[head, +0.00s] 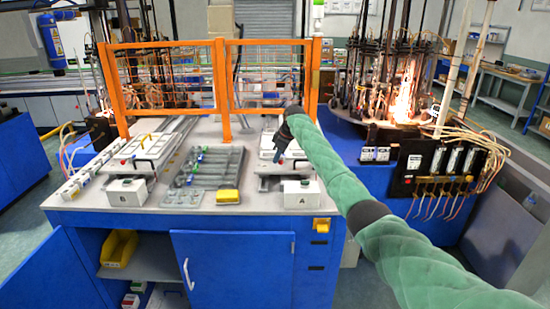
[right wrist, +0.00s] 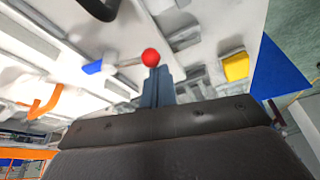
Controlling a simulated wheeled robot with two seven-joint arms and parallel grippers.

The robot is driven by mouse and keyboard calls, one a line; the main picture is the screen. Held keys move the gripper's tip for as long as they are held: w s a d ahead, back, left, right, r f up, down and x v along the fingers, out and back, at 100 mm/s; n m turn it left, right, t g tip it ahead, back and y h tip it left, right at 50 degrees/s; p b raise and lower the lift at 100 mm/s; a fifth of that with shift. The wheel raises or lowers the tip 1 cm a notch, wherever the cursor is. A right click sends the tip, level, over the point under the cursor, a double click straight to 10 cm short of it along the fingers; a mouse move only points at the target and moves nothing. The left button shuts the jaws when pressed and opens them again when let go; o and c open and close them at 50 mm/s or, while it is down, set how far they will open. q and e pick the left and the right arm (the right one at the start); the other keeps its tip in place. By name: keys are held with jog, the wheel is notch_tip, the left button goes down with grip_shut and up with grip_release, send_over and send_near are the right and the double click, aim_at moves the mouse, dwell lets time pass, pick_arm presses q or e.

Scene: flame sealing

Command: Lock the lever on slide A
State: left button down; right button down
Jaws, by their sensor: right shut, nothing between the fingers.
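Slide A (head: 296,168) is the white slide on the right of the bench, behind the white box marked A (head: 301,194). My right gripper (head: 277,157) is above it, fingers pointing down, and hides part of it in the head view. In the right wrist view, the lever's red ball knob (right wrist: 151,57) shows right at the tips of my shut fingers (right wrist: 158,84). Its metal rod (right wrist: 130,63) runs left from the knob to a blue piece (right wrist: 93,67). I cannot tell whether the fingers touch the knob. My left gripper is out of view.
Slide B (head: 150,148) stands to the left, with box B (head: 127,191) in front. A grey tray (head: 208,178) of parts and a yellow block (head: 228,196) lie between. Orange guard posts (head: 222,90) stand behind; flames (head: 405,90) burn at the machine on the right.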

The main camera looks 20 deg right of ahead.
jog(key=shift+s+d, duration=0.2)
jog(key=shift+d, duration=0.1)
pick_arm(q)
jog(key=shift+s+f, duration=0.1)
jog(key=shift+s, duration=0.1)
pick_arm(e)
jog(key=shift+d, duration=0.15)
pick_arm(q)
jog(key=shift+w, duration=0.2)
